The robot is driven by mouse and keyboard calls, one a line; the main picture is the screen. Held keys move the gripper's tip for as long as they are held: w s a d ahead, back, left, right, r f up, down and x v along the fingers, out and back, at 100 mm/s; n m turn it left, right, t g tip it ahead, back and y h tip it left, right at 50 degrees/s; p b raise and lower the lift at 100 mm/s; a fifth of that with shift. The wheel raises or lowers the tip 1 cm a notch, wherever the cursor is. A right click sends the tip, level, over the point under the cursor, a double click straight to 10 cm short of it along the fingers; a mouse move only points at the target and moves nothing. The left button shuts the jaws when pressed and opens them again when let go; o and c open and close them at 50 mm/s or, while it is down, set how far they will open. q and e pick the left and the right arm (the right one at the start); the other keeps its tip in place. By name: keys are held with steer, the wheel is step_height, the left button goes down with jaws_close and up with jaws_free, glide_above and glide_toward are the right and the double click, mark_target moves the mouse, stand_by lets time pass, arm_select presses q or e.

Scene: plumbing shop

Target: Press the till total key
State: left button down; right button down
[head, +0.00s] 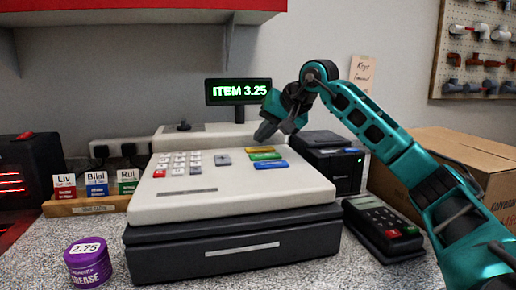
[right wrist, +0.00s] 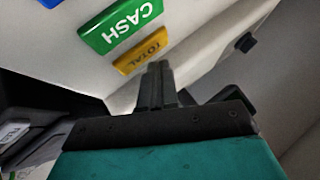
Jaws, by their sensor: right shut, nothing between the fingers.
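The till (head: 230,190) stands on the counter with a display (head: 238,91) reading "ITEM 3.25". The yellow total key (head: 260,149) is the rearmost of three coloured keys at the right of its top. In the right wrist view the key (right wrist: 141,53) reads "TOTAL". My right gripper (head: 264,134) is shut and empty, fingers pointing down just above and behind the yellow key. In the right wrist view the fingertips (right wrist: 158,68) appear beside the yellow key's edge. I cannot tell whether they touch it. My left gripper is not in view.
The green "CASH" key (right wrist: 122,27) lies beside the yellow one, with a blue key (head: 271,164) beyond it. A card terminal (head: 380,225), a black printer (head: 330,160) and a cardboard box (head: 450,150) stand to the right. A purple grease tin (head: 88,264) stands front left.

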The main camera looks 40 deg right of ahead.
stand_by(0.4)
steer(key=shift+f, duration=0.5)
stand_by(0.3)
steer(key=shift+r+p, duration=0.55)
steer(key=shift+p, duration=0.15)
steer(key=shift+f, duration=0.1)
